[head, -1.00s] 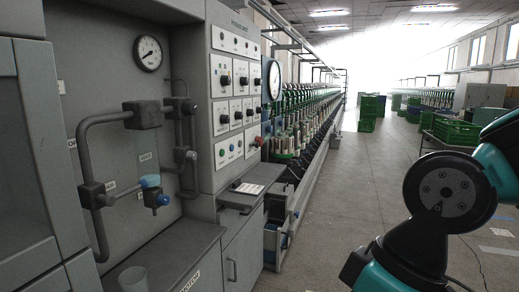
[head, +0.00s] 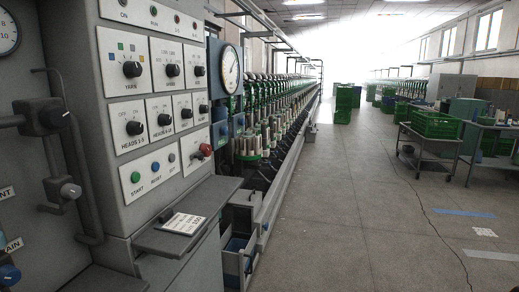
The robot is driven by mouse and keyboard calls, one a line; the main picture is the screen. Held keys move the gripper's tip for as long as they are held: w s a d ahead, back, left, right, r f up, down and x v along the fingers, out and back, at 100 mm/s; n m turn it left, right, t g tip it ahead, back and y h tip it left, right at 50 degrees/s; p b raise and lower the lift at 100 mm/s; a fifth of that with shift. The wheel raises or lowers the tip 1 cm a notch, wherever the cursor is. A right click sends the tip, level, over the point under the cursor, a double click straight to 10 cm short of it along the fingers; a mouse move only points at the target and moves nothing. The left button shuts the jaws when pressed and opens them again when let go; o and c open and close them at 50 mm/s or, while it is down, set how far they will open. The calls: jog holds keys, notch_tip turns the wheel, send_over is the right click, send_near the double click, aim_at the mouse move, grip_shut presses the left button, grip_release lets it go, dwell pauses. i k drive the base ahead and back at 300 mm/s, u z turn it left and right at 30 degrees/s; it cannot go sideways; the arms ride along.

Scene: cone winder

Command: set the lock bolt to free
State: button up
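I cannot make out a lock bolt in the head view. The grey control cabinet (head: 112,215) stands close on the left. Its panels carry several black knobs, among them the yarn knob (head: 132,69) and the knob for heads 1-3 (head: 134,128). Below them are a green start button (head: 135,177), a blue reset button (head: 155,167) and a red button (head: 206,149). My gripper is not in view, so its state and what it may hold are hidden.
Pipes with a dark valve body (head: 47,117) and a blue knob (head: 9,274) are at the far left. A shelf (head: 165,240) with a printed card (head: 182,223) juts from the cabinet. A trolley with a green crate (head: 436,124) stands right. The aisle floor (head: 345,200) is clear.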

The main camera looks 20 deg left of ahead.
aim_at(199, 155)
jog(key=z, duration=0.2)
jog(key=i, duration=0.9)
jog(key=u, duration=0.7)
jog(key=i, duration=1.1)
jog(key=u, duration=0.8)
